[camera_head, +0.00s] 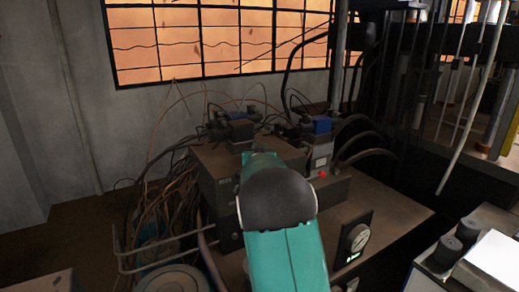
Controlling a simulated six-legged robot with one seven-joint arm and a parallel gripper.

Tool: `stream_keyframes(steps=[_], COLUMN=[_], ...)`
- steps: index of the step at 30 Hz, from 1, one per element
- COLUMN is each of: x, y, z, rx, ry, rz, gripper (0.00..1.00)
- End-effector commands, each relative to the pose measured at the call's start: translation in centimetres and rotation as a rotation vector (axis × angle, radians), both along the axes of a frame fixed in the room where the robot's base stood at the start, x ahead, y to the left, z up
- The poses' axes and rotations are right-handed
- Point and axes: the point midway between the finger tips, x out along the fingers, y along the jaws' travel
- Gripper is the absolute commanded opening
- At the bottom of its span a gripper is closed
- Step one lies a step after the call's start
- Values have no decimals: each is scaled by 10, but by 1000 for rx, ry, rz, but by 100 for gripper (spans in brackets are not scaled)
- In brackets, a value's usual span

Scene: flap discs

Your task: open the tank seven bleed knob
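I cannot tell which part is the tank seven bleed knob, as no label is readable. A small red round part (323,174) sits low on a grey and blue device (319,150) beyond my arm. Two black knobs (447,251) stand on a pale box at the lower right. My teal arm with its dark joint rises through the middle of the view and reaches away from the camera. My gripper is not visible; the arm's joint covers what lies beyond it.
Loose cables (172,195) and a metal rail (160,264) crowd the left. Pipes and dark hoses fill the back right. A barred window (220,40) glows orange behind.

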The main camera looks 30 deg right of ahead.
Motion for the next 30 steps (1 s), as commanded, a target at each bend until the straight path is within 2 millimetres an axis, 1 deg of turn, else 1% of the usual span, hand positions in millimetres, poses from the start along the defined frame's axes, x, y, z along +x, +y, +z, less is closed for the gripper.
stream_keyframes(steps=[13,14,16,17,26,29,30], x=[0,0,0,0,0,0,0], y=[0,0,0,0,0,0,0], z=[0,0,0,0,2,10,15], rx=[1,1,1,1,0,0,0], ry=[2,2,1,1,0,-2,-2], rz=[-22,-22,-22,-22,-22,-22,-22], gripper=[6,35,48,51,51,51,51])
